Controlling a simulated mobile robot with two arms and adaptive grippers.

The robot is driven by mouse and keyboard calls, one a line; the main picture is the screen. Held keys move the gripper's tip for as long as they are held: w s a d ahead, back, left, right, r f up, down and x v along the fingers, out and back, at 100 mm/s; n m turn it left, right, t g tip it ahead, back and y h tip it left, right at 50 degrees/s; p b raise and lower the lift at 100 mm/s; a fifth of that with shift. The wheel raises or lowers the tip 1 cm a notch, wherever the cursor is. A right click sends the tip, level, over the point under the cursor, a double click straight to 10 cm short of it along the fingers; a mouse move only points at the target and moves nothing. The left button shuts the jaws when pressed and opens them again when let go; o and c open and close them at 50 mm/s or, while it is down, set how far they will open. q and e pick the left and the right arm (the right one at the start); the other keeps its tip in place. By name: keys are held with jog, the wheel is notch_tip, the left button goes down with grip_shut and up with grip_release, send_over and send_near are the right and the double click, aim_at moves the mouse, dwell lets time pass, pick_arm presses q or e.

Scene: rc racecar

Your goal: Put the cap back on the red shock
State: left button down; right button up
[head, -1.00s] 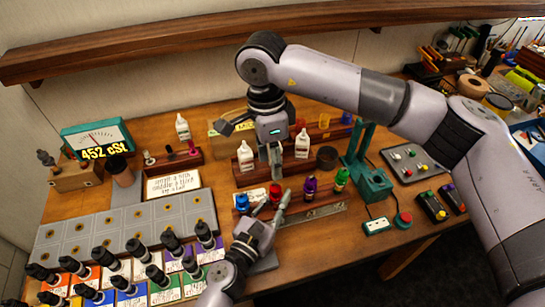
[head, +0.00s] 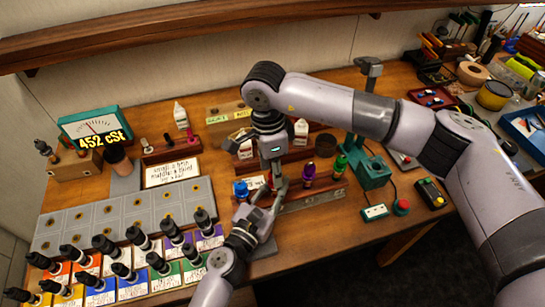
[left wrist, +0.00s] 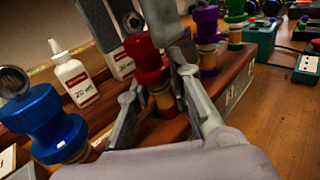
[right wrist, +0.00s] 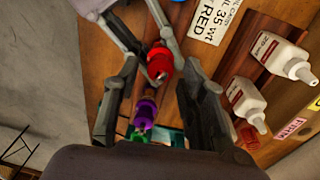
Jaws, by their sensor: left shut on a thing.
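The red shock stands in the wooden rack (left wrist: 228,88) between a blue shock (left wrist: 48,120) and a purple shock (left wrist: 207,30). Its red cap (left wrist: 148,62), with a metal eyelet on top, sits above the amber body (left wrist: 164,98); I cannot tell how tightly they join. The cap also shows in the right wrist view (right wrist: 160,62). My left gripper (head: 268,192) is shut on the red shock from the near side, a finger on each side. My right gripper (head: 278,178) points down over the red cap, its fingers spread apart on either side of it.
White bottles (right wrist: 283,58) stand behind the rack. A green press (head: 368,172) stands to the right, with a control box (head: 374,212) before it. Many dropper bottles (head: 160,262) fill the front left.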

jog(key=shift+f, duration=0.25)
jog(key=shift+c, duration=0.5)
grip_shut()
jog(key=m, duration=0.2)
jog(key=shift+m, duration=0.4)
jog(key=shift+o, duration=1.2)
grip_release()
